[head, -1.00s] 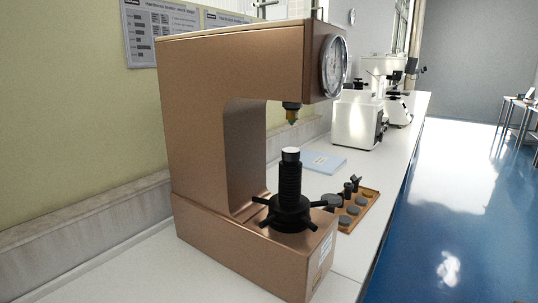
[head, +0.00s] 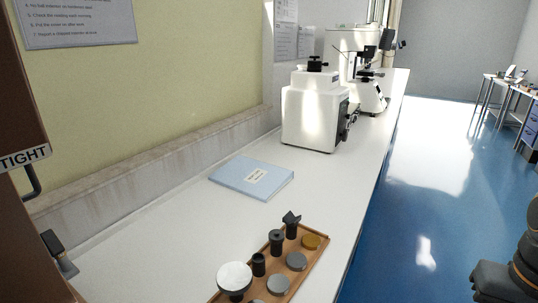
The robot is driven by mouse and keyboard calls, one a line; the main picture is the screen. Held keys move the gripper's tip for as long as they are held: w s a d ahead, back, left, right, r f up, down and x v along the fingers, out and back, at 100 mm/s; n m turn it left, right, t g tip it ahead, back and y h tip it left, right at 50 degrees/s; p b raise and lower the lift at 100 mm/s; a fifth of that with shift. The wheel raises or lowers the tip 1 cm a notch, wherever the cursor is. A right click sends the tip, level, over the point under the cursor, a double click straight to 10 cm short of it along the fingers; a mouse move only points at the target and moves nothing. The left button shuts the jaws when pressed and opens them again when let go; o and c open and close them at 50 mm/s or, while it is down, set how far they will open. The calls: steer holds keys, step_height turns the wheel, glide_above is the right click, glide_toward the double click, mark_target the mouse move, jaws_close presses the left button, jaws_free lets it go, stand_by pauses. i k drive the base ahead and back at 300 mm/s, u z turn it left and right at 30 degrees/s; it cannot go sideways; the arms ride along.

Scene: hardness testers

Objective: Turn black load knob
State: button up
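I cannot tell for certain which part is the black load knob. At the left edge, the side of the brown tester (head: 22,225) shows a label ending in "TIGHT" and a dark bent rod (head: 35,183) under it. A dark lever with a grey tip (head: 57,250) sticks out lower down. A black knob (head: 317,63) tops a white machine (head: 312,115) farther along the bench. A dark part of my arm shows at the lower right edge, above the floor. My gripper's fingers are not in view.
A wooden tray (head: 283,281) with several round blocks and black fittings lies near the bench's front edge. A blue folder (head: 235,170) lies behind it. Another white machine (head: 355,45) stands farther back.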

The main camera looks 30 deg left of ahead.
mark_target(52, 242)
steer(key=i, duration=1.6)
steer(key=u, duration=4.55)
steer(key=k, duration=0.5)
steer(key=z, duration=0.9)
steer(key=i, duration=0.5)
